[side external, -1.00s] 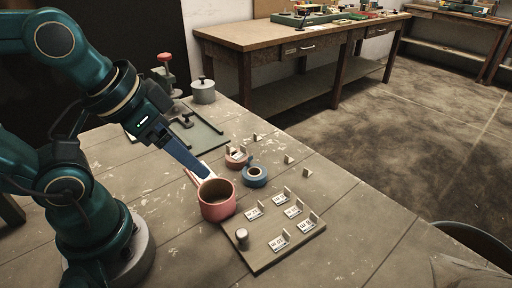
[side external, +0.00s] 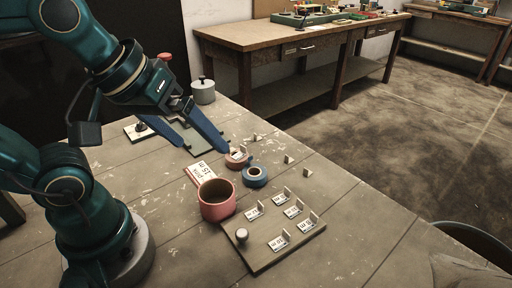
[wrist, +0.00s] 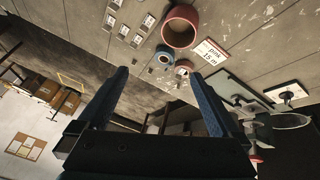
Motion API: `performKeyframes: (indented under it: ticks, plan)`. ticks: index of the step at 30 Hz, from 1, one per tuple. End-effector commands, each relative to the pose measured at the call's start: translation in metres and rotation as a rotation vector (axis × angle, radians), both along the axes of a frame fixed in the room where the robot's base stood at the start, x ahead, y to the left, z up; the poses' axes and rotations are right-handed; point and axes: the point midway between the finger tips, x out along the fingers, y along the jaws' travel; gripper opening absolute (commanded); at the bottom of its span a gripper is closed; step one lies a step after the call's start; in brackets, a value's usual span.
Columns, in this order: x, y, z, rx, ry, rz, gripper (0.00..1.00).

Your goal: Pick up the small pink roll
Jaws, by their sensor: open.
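The small pink roll (side external: 237,160) lies on the table behind a blue roll (side external: 255,177), close to it. It also shows in the wrist view (wrist: 183,68), partly hidden by a fingertip. My gripper (side external: 207,150) is open and empty, with its two blue fingers apart. In the side view, its right fingertip appears just left of the small pink roll; I cannot tell whether it touches. In the wrist view, the roll is near the right fingertip of my gripper (wrist: 159,73).
A large pink cup-like ring (side external: 217,203) stands in front of the rolls, with a "pink 15 m" card (side external: 200,172) behind it. A board (side external: 262,256) with several label cards is at the front right. A grey lidded pot (side external: 203,93) stands at the back.

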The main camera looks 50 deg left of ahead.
Motion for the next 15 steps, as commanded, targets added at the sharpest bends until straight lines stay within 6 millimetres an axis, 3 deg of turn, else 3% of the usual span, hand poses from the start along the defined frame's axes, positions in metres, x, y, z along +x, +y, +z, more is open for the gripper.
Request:
performKeyframes:
  ticks: [7, 15]
  plan:
    - [0.052, 0.015, 0.017, -0.243, 0.064, 0.52, 1.0]
    - [0.114, 0.046, -0.003, -0.422, 0.16, 1.067, 1.0]
